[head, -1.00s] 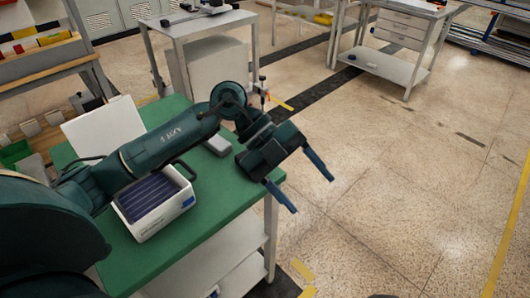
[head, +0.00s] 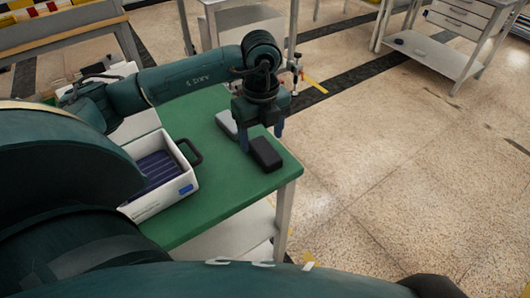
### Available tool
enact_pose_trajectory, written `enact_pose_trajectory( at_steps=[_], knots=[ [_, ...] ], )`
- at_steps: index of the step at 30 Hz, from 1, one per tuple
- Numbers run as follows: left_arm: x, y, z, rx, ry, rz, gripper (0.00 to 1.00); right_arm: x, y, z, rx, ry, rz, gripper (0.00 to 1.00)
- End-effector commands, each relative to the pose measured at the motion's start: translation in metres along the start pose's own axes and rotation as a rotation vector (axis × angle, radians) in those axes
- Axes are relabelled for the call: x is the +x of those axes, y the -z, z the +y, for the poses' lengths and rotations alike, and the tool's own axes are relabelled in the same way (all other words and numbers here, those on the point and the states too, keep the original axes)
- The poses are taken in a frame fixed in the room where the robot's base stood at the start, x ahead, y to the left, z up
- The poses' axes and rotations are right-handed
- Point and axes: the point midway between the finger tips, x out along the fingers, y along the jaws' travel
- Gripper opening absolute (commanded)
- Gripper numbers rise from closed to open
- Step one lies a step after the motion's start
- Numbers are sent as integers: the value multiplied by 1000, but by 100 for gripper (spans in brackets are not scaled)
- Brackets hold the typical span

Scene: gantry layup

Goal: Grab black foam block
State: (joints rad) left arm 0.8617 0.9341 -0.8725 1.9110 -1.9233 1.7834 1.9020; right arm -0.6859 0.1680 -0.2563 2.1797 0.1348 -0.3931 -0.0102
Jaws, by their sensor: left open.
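The black foam block (head: 266,154) lies on the green tabletop (head: 215,200) near its right edge. My left gripper (head: 262,140) points down over the table with its blue fingers apart. The fingers show on either side of the block's far end, with nothing held between them. I cannot tell whether they touch the block or how high the tips are. My right gripper is not in view.
A grey block (head: 227,124) lies just left of my left gripper. A white box (head: 168,197) with dark ribbed contents and a black handle stands at the table's left. Open floor lies right of the table.

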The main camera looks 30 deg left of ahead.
Motion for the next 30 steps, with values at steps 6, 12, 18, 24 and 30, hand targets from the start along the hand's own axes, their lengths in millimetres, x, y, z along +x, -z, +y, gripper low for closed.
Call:
enact_pose_trajectory(
  at_steps=[6, 12, 18, 24, 30],
  knots=[
    [31, 2, -7, 0, -3, 2, 66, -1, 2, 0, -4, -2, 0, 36],
    [49, 1, -7, 1, 0, 2, 66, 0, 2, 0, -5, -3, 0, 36],
    [50, 1, -7, 1, 1, 2, 66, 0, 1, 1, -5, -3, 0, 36],
    [50, 1, -7, 1, 1, 2, 52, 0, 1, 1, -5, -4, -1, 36],
    [49, 1, -7, 1, 1, 2, 35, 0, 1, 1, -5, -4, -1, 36]
  ],
)
